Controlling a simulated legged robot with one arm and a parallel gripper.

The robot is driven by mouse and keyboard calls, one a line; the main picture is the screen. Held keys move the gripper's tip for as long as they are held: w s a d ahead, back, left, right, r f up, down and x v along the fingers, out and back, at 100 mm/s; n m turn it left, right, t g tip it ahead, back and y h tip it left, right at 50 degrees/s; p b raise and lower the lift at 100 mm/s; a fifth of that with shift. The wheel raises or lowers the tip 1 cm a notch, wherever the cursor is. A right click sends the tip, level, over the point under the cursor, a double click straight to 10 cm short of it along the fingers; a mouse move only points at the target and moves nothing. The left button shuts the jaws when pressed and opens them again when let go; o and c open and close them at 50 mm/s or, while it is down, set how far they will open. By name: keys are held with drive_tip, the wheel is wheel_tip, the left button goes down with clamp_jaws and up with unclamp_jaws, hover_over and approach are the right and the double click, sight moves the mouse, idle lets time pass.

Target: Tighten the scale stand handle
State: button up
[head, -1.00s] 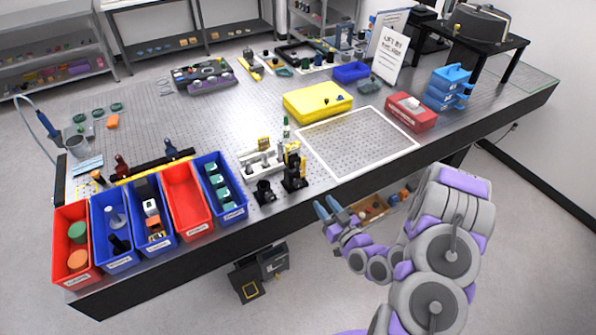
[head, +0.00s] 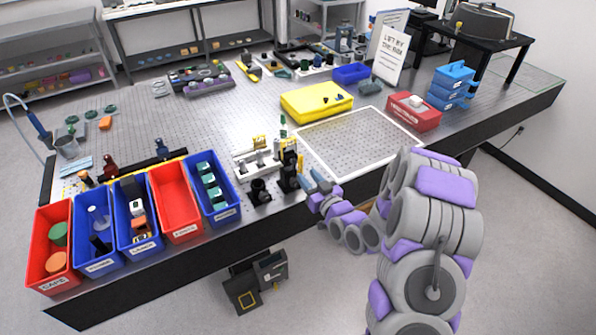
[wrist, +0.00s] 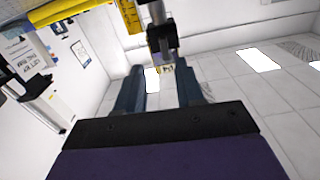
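The scale stand (head: 287,172) appears as a dark upright with yellow parts near the front edge of the table, just right of the blue bin. In the wrist view a yellow ruled bar (wrist: 62,10) crosses the top left, and a grey and black knob-like part (wrist: 162,38), perhaps the stand's handle, hangs beyond my fingertips. My gripper (head: 315,180) is just right of the stand at the table edge. In the wrist view my gripper (wrist: 160,90) has its two blue-grey fingers apart with nothing between them. I cannot tell whether they touch the stand.
A short black mount (head: 259,190) stands left of the stand, with a white post holder (head: 258,160) behind it. Red and blue bins (head: 175,202) line the front left. A white-framed grid plate (head: 350,163) and a yellow box (head: 316,98) lie right and behind.

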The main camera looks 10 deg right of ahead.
sight(295, 165)
drive_tip(key=x, duration=0.3)
drive_tip(key=a+x, duration=0.1)
drive_tip(key=x, duration=0.2)
drive_tip(key=shift+w+a, duration=0.2)
drive_tip(key=shift+d, duration=0.55)
drive_tip(key=shift+c, duration=0.7)
drive_tip(key=shift+a, duration=0.3)
drive_tip(key=c, duration=0.4)
clamp_jaws()
drive_tip(key=shift+d, duration=0.1)
